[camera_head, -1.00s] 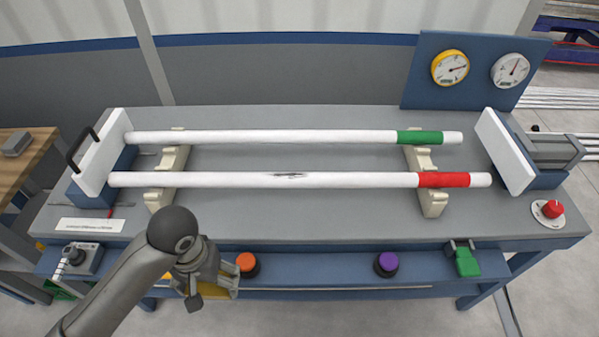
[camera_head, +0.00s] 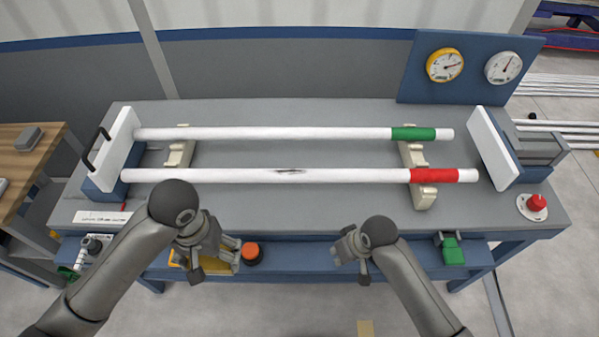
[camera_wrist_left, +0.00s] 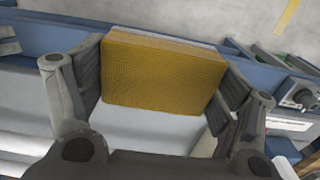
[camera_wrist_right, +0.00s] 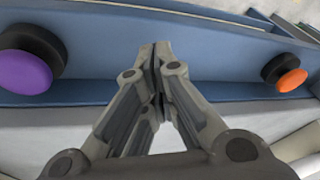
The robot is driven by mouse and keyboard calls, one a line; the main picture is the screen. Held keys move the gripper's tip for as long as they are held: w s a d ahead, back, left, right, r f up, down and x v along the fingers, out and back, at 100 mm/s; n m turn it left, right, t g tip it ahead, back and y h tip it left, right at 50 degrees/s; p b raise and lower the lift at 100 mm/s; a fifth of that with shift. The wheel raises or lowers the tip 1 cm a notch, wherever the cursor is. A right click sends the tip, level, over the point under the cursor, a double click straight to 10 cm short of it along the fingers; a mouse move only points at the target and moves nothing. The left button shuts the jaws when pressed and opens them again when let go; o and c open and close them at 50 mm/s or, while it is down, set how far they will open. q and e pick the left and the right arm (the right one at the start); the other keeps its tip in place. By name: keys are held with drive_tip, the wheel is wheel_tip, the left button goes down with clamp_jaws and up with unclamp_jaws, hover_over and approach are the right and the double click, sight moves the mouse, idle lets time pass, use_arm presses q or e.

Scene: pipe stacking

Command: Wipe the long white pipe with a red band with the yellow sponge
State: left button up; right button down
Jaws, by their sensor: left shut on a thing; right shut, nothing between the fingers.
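The long white pipe with a red band (camera_head: 230,175) lies across two cream supports near the front of the bench in the head view. It has a dark smudge near its middle, and the red band is near its right end. My left gripper (camera_head: 228,254) is in front of the bench at the left, apart from the pipe. It is shut on the yellow sponge (camera_wrist_left: 165,70), which fills the space between the fingers in the left wrist view. My right gripper (camera_head: 345,250) is shut and empty over the front shelf; its closed fingertips (camera_wrist_right: 156,56) show in the right wrist view.
A white pipe with a green band (camera_head: 290,134) lies behind, parallel. White end plates (camera_head: 494,148) stand at both sides. An orange knob (camera_head: 252,253), a purple knob (camera_wrist_right: 25,70) and a green item (camera_head: 450,248) are on the front shelf. Gauges (camera_head: 503,68) stand back right.

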use_arm(q)
drive_tip(key=shift+s+r+p, duration=0.1)
drive_tip(key=shift+r+p, duration=0.35)
drive_tip(key=shift+r, duration=0.05)
use_arm(e)
drive_tip(key=w+a+r+n, duration=0.2)
drive_tip(key=w+r, duration=0.4)
use_arm(q)
drive_tip(key=shift+s+a+r+p, duration=0.1)
drive_tip(key=shift+r+p, duration=0.25)
drive_tip(key=shift+p, duration=0.15)
drive_tip(key=shift+s+a, duration=0.1)
use_arm(e)
wheel_tip(320, 180, up, 14)
drive_tip(key=g+h, duration=0.2)
drive_tip(key=h, duration=0.1)
hover_over(366, 172)
drive_tip(key=shift+m, duration=0.3)
use_arm(q)
drive_tip(key=shift+f, duration=0.15)
use_arm(e)
drive_tip(key=shift+d, duration=0.1)
use_arm(q)
wheel_tip(366, 172, down, 6)
drive_tip(key=b, duration=0.5)
drive_tip(key=shift+r, duration=0.2)
use_arm(e)
wheel_tip(366, 172, down, 5)
drive_tip(key=shift+w, duration=0.1)
drive_tip(key=shift+r, duration=0.1)
